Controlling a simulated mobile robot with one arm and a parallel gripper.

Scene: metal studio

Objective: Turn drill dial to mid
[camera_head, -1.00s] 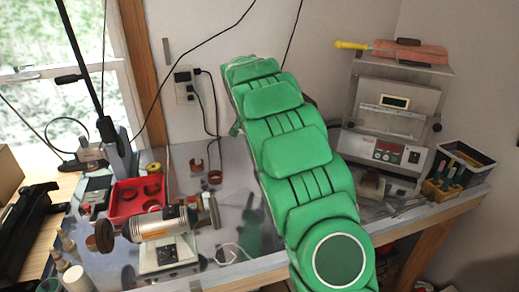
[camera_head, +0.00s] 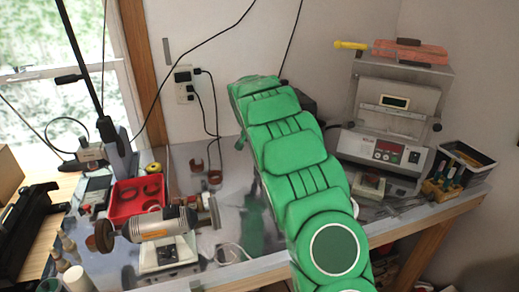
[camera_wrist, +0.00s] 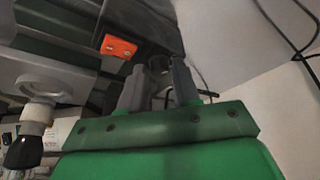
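A grey, drill-like motor (camera_head: 160,224) lies on its side at the left of the bench in the head view. Just below it stands a small white box (camera_head: 168,255) with a dark patch on its top. I cannot tell for sure whether this is the drill dial, and no dial setting can be read. My green arm crosses the middle of the head view, and my gripper is hidden there. In the wrist view my gripper (camera_wrist: 158,76) shows two grey fingers set apart, with nothing clearly held. A dark round thing shows beyond the gap.
A red tray (camera_head: 125,206) sits behind the motor. A grey machine with a display and red panel (camera_head: 388,150) stands at right, beside a tool holder (camera_head: 440,188). The wrist view shows an orange piece (camera_wrist: 118,46) and a pale round knob (camera_wrist: 50,84). Cables hang by the wall.

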